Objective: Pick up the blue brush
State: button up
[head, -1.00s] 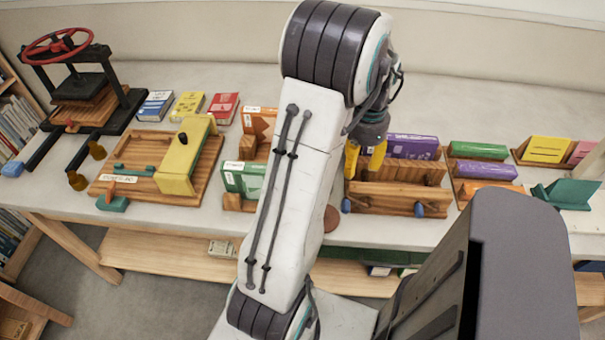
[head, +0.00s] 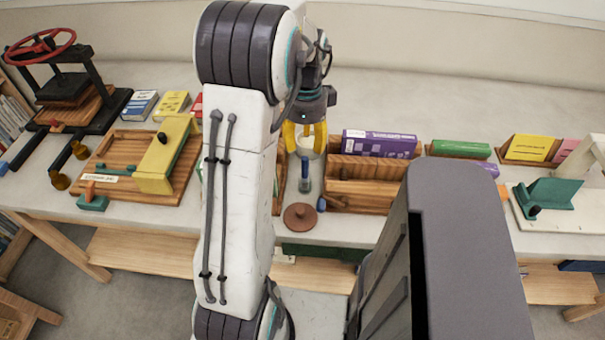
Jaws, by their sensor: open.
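The blue brush (head: 304,178) shows as a narrow blue-grey upright shape with a pale top, near the table's front edge, left of a wooden rack. My gripper (head: 305,148) points down over it with its yellow fingers open. The pale top shows between the two fingers in the picture; I cannot tell whether they touch it. My arm hides the table just to the left.
A brown round piece with a knob (head: 300,216) sits in front of the brush. The wooden rack (head: 365,195) with a purple box (head: 378,143) stands close on the right. A yellow and wooden device (head: 160,160) and a press (head: 70,95) are at left.

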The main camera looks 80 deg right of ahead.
aim_at(306, 158)
jog(key=m, duration=0.3)
jog(key=shift+a+m, duration=0.1)
jog(key=shift+m, duration=0.3)
jog(key=shift+f, duration=0.2)
jog(key=shift+m, duration=0.3)
jog(key=shift+f, duration=3.5)
jog(key=shift+o, duration=0.3)
grip_shut()
